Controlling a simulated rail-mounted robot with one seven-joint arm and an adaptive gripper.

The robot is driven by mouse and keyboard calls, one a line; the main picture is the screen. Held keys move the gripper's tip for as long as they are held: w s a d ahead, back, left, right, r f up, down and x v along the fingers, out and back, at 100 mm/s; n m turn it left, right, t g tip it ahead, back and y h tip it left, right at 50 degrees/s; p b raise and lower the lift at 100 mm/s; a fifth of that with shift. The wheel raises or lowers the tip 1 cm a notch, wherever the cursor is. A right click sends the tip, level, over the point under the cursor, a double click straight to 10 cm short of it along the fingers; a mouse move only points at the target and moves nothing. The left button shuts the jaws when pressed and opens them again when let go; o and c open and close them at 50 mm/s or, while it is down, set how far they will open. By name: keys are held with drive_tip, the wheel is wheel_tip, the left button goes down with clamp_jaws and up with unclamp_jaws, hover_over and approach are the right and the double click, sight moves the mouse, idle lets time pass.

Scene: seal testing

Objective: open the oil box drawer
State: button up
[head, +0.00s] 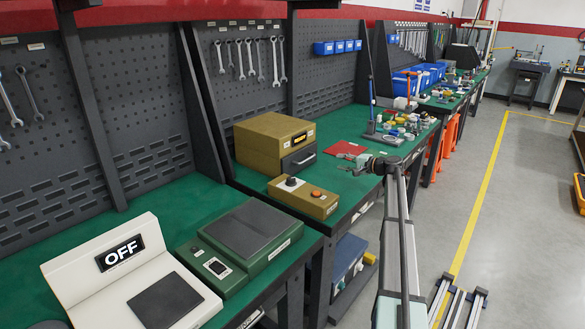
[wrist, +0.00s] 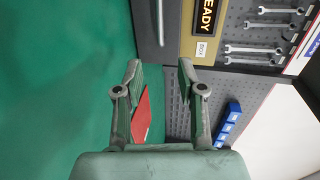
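The oil box is an ochre box (head: 272,135) on the green bench in the head view, with a small lit display on its front. Its dark grey drawer (head: 299,161) sits low in the front and looks shut, with a bar handle. My gripper (head: 346,162) is to the right of the drawer, apart from it, fingers pointing towards it. In the wrist view my gripper (wrist: 159,66) is open, with nothing between the fingers. The drawer front (wrist: 150,35) and its light handle (wrist: 160,22) show ahead at the top, beside a READY display (wrist: 207,17).
A red sheet (head: 346,148) lies on the bench behind my gripper. Small parts (head: 405,125) and a stand (head: 372,128) are farther back.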

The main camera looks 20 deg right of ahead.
sight(310, 158)
drive_tip(key=p+x, duration=0.2)
drive_tip(key=x, duration=1.5)
drive_tip(key=shift+w, duration=0.15)
clamp_jaws()
